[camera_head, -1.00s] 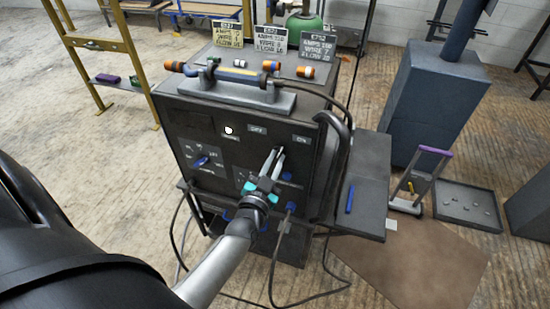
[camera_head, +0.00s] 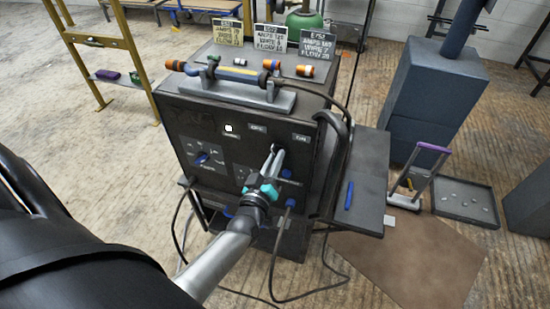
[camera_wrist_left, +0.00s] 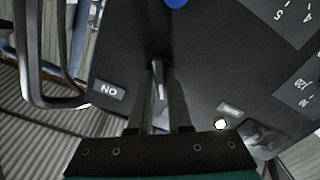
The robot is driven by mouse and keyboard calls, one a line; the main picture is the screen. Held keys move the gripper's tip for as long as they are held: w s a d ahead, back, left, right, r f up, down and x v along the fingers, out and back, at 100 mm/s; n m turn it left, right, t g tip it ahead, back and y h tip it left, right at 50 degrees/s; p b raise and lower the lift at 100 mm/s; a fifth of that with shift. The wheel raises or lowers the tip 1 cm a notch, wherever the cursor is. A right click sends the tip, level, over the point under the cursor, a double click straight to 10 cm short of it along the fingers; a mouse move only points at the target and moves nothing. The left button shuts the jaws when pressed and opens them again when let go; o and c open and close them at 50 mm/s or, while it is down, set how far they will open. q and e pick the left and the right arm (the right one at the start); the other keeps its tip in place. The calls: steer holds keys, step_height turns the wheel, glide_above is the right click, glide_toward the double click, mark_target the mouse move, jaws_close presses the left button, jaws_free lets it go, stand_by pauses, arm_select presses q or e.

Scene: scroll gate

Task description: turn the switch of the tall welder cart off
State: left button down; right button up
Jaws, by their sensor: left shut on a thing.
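The tall welder cart (camera_head: 245,150) is a dark box with a front panel of dials and labels. My left gripper (camera_head: 275,151) reaches the upper right of this panel, below and between the OFF label (camera_head: 257,128) and the ON label (camera_head: 301,138). In the left wrist view its fingers (camera_wrist_left: 161,95) are shut on the small switch lever (camera_wrist_left: 158,72), largely hidden between them. The ON label (camera_wrist_left: 108,90) lies left of the fingers there. A white lamp (camera_head: 229,128) is lit beside the OFF label. My right gripper is not in view.
A torch (camera_head: 237,75) rests on top of the cart, with orange-capped parts and settings cards (camera_head: 318,44) behind. A side shelf (camera_head: 362,195) holds a blue pen. Cables hang in front. A blue-grey cabinet (camera_head: 435,110) stands to the right.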

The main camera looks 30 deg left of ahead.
arm_select(q)
steer(key=shift+n, duration=1)
steer(key=c, duration=0.8)
jaws_free()
steer(key=shift+c, duration=0.2)
steer(key=p+v, duration=0.1)
steer(key=v, duration=1.4)
steer(key=shift+s+d, duration=0.1)
steer(key=shift+d, duration=0.05)
